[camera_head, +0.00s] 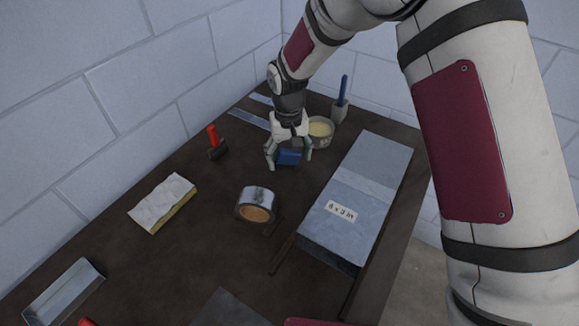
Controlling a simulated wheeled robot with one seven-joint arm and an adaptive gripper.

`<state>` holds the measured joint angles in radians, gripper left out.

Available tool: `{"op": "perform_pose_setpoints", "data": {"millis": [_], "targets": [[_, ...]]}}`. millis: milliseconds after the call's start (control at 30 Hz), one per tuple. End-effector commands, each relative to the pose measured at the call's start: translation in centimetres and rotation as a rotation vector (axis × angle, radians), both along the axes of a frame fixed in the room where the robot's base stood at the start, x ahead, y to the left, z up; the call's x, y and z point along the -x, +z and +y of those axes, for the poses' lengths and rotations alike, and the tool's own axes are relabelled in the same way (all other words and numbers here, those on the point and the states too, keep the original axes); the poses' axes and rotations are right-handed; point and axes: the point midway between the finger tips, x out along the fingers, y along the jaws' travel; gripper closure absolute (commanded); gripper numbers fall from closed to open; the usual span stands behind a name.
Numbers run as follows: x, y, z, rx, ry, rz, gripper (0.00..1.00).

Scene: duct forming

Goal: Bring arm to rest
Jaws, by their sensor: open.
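My arm (490,140) reaches in from the right and bends down over the far part of the dark table. My gripper (288,160) points downward with its fingers apart. A small blue block (289,157) shows between or just behind the fingers. I cannot tell whether the fingers touch it. The upper part of the block is partly hidden by the gripper.
A duct piece labelled "8 x 3 in" (370,188) lies along the right edge. A tape roll (256,205), a sponge-like block (163,203), a red-handled tool (215,142), a bowl (320,132) and a cup with a blue handle (341,106) stand around. Walls close the left and back.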

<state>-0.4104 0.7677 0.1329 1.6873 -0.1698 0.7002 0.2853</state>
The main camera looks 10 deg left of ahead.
Motion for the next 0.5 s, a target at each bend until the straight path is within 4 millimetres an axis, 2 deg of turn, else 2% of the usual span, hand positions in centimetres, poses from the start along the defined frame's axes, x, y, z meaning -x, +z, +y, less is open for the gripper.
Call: {"op": "perform_pose_setpoints", "data": {"millis": [33,200,333,500], "targets": [[0.0,1.3,0.0,-0.001,0.000,-0.004,0.26],[0.0,4.1,0.1,-0.001,0.001,-0.002,0.26],[0.0,5.4,0.1,0.000,0.001,-0.001,0.26],[0.0,6.0,0.1,0.000,0.001,0.000,0.26]]}}
